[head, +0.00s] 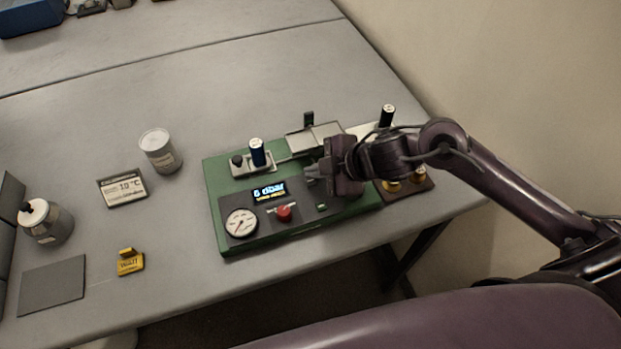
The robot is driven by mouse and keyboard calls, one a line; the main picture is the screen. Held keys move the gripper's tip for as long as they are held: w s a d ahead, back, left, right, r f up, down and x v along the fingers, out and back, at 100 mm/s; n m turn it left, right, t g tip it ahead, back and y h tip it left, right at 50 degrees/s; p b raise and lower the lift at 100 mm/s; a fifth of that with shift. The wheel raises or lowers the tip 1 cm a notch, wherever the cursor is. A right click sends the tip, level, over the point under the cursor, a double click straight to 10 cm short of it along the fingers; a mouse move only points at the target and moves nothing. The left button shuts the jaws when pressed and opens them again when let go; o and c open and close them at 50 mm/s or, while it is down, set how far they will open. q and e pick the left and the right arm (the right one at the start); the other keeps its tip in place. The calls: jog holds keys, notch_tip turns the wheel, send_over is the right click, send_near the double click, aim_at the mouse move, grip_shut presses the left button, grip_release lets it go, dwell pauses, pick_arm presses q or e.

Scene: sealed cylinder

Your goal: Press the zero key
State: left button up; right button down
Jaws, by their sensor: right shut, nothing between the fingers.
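A green device (213,190) sits near the table's front edge. Its dark front panel carries a round dial gauge (241,223), a lit blue display (269,191) that seems to read "6 dbar", a red knob (284,212) and a small green key (322,206). I cannot read a label on this key, so I cannot tell whether it is the zero key. My right gripper (312,175) is shut and empty, over the right part of the device, above and a little behind the green key. It hides part of the panel's right side. My left gripper is not in view.
A brown tray (417,184) is to the right.

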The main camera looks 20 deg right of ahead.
aim_at(316, 183)
jog(key=shift+f, duration=0.15)
dwell(0.5)
jog(key=shift+f, duration=0.3)
jog(key=shift+f+b, duration=0.4)
jog(key=shift+b, duration=0.05)
dwell(0.5)
jog(key=shift+r, duration=0.15)
jog(key=shift+r+p, duration=0.7)
jog(key=shift+p, duration=0.25)
notch_tip(316, 183, up, 5)
jog(key=p, duration=0.5)
